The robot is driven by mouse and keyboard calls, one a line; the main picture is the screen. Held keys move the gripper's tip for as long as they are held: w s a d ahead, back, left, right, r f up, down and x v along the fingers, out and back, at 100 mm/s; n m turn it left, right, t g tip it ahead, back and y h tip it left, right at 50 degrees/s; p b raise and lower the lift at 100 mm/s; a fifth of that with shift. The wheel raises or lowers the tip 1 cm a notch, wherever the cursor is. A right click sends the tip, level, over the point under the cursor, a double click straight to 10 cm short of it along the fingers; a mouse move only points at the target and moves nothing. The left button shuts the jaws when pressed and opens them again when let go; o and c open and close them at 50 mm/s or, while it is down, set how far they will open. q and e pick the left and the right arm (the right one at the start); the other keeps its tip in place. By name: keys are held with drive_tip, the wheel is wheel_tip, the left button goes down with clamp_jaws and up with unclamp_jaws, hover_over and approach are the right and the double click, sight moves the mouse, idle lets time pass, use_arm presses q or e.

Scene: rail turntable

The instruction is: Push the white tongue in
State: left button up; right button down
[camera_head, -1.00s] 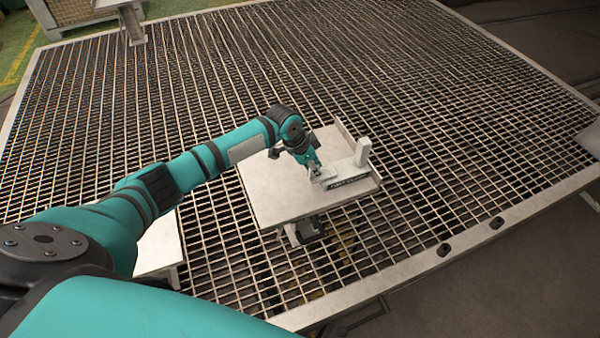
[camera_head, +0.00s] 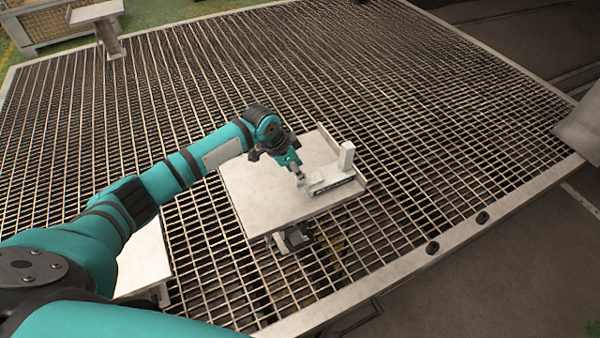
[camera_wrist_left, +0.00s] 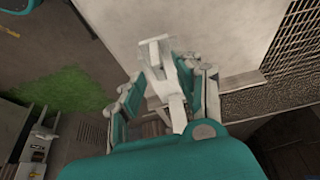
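A white fixture (camera_head: 334,187) with a long dark slot in its near side lies on the small white table. A white upright block (camera_head: 347,157) stands at its right end. My left gripper (camera_head: 299,178) points down at the fixture's left end, touching or very close to it. In the left wrist view, the left gripper's fingers (camera_wrist_left: 168,85) lie either side of a white piece (camera_wrist_left: 157,60). I cannot tell whether they grip it. I cannot make out the tongue separately from the fixture. My right gripper is out of view.
The white table (camera_head: 255,190) has a raised lip along its right edge and stands over a metal grating (camera_head: 440,130). Its top left of the fixture is clear. A second white table (camera_head: 143,262) stands at the lower left, below my arm.

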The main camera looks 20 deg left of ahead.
use_arm(q)
drive_tip(key=v, duration=0.9)
drive_tip(key=shift+s+r, duration=0.1)
drive_tip(key=b, duration=1)
approach(309, 176)
drive_tip(key=f, duration=0.2)
drive_tip(key=d+f, duration=0.1)
drive_tip(key=f, duration=0.2)
drive_tip(key=shift+s+f, duration=0.15)
drive_tip(key=shift+s, duration=0.1)
clamp_jaws()
